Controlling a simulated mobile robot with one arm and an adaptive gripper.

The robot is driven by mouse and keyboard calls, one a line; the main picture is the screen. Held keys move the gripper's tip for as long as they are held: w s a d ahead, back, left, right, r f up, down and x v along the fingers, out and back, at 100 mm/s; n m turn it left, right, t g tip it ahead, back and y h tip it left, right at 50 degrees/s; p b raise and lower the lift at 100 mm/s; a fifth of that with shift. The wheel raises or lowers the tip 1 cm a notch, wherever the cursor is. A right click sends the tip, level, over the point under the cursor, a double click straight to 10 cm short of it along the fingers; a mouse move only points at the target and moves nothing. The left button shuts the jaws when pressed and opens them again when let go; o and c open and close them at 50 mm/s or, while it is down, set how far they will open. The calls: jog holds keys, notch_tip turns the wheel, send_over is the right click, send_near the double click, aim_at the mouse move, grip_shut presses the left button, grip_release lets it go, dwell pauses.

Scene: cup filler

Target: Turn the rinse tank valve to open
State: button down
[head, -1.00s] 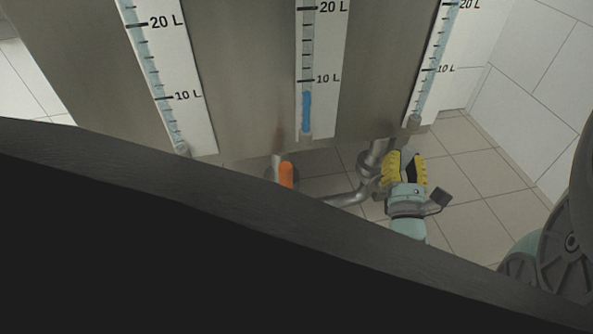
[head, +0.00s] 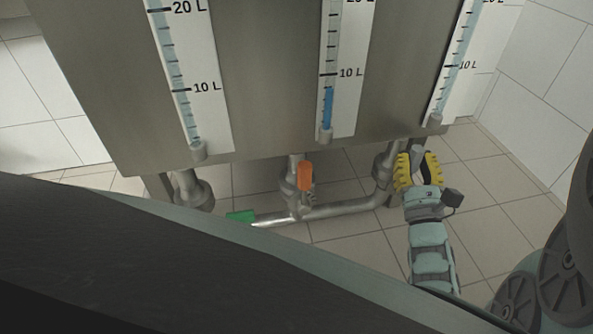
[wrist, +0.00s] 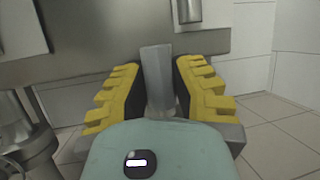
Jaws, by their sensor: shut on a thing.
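A grey valve handle (head: 416,153) is at the right end of the pipework under the steel tank unit (head: 270,90). My gripper (head: 418,162), with yellow-ribbed fingers, has one finger on each side of this handle and is shut on it. In the wrist view the handle (wrist: 157,75) stands upright between the fingertips (wrist: 155,80). An orange handle (head: 305,177) stands upright on the middle valve, and a green handle (head: 240,216) lies sideways at the left. No label naming the rinse tank shows. The valve body behind my gripper is partly hidden.
A horizontal metal pipe (head: 345,209) links the valves below the tank. Three level gauges are on its front; the middle one (head: 327,105) shows blue liquid below 10 L. Tiled floor (head: 480,220) is clear at the right, beside a tiled wall (head: 545,50).

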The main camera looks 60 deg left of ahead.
jog(key=c, duration=0.7)
grip_release()
jog(key=shift+a, duration=0.15)
jog(key=shift+c, duration=0.2)
jog(key=v, duration=1.2)
jog(key=shift+r, duration=0.1)
